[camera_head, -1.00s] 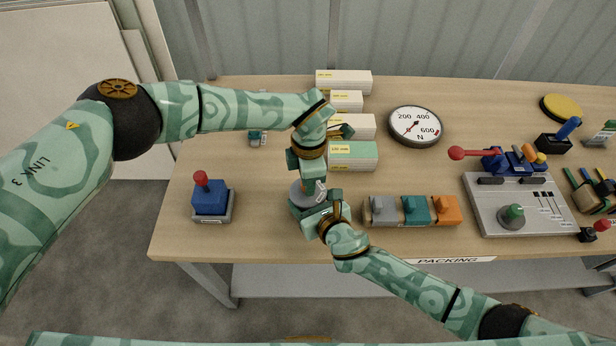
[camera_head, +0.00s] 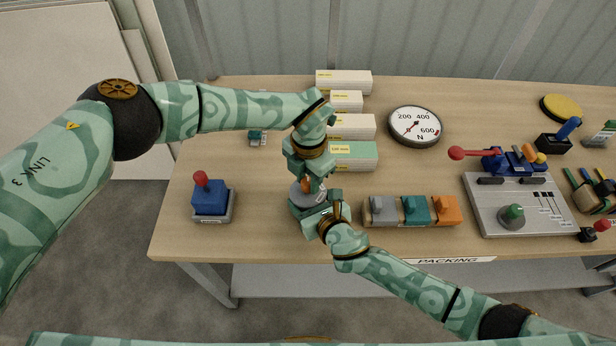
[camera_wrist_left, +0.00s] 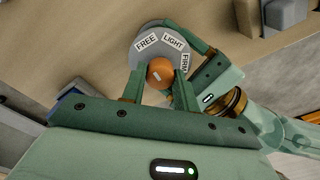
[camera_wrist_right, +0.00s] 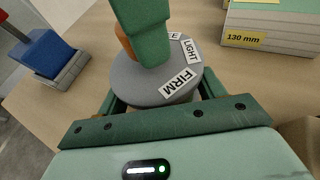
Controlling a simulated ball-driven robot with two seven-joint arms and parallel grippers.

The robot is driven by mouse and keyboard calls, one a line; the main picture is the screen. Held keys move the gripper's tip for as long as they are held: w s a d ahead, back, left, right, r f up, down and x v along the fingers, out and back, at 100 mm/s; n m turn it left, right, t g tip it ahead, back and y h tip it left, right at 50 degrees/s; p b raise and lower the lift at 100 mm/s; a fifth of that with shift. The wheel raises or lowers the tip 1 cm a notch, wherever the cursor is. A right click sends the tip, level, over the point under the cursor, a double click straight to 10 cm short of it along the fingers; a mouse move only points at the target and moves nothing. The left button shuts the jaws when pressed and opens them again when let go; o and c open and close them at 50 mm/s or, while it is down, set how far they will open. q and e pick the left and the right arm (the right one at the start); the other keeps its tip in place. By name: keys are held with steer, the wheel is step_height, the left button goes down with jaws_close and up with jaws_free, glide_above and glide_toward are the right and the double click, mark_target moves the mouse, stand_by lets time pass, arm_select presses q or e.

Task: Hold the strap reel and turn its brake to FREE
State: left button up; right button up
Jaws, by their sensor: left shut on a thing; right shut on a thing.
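The strap reel (camera_head: 299,192) is a grey disc at the table's front middle. Its face carries the labels FREE, LIGHT and FIRM, readable on the disc (camera_wrist_left: 139,58) in the left wrist view. The orange brake knob (camera_wrist_left: 160,73) sits on the disc, with a short white mark on top; I cannot tell which label it points to. My left gripper (camera_head: 309,183) comes from above and is shut on the knob. My right gripper (camera_head: 311,205) is shut around the reel's body from the front right; the disc (camera_wrist_right: 137,84) shows between its fingers.
A blue block with a red knob (camera_head: 210,198) stands left. Grey, teal and orange blocks (camera_head: 415,210) stand close to the right. Labelled boxes (camera_head: 352,150) lie behind, near the left wrist. A dial gauge (camera_head: 414,126) and a lever panel (camera_head: 510,205) are farther right.

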mark_target(308, 180)
arm_select(q)
steer(key=shift+w, duration=0.1)
arm_select(e)
steer(key=shift+a, duration=0.15)
arm_select(q)
steer(key=o, duration=1)
steer(key=r, duration=1.2)
steer(key=shift+w, duration=0.2)
arm_select(e)
steer(key=o, duration=1.6)
steer(key=shift+o, duration=0.2)
